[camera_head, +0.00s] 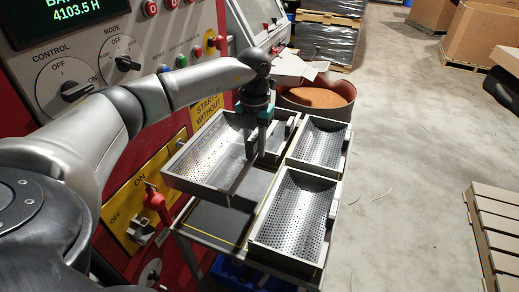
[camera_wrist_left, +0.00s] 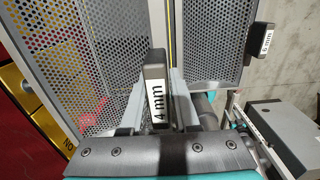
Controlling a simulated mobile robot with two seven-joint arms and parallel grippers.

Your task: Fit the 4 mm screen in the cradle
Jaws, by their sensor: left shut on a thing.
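The 4 mm screen (camera_head: 208,158) is a grey-framed trough of perforated metal, at the left of the stand in the head view. It sits higher than the dark panel below it and looks slightly tilted. My left gripper (camera_head: 257,140) is shut on its handle at the right side. In the left wrist view the black handle with the "4 mm" label (camera_wrist_left: 156,105) stands between the fingers, and perforated mesh (camera_wrist_left: 75,50) shows to the left. I cannot tell for certain which part is the cradle. My right gripper is not in view.
Two other perforated screens lie on the right of the stand, one at the back (camera_head: 320,143) and one in front (camera_head: 290,212). A dark flat panel with a yellow line (camera_head: 213,222) is bare. The red machine (camera_head: 200,25) with knobs and a red-handled switch (camera_head: 155,200) stands close on the left.

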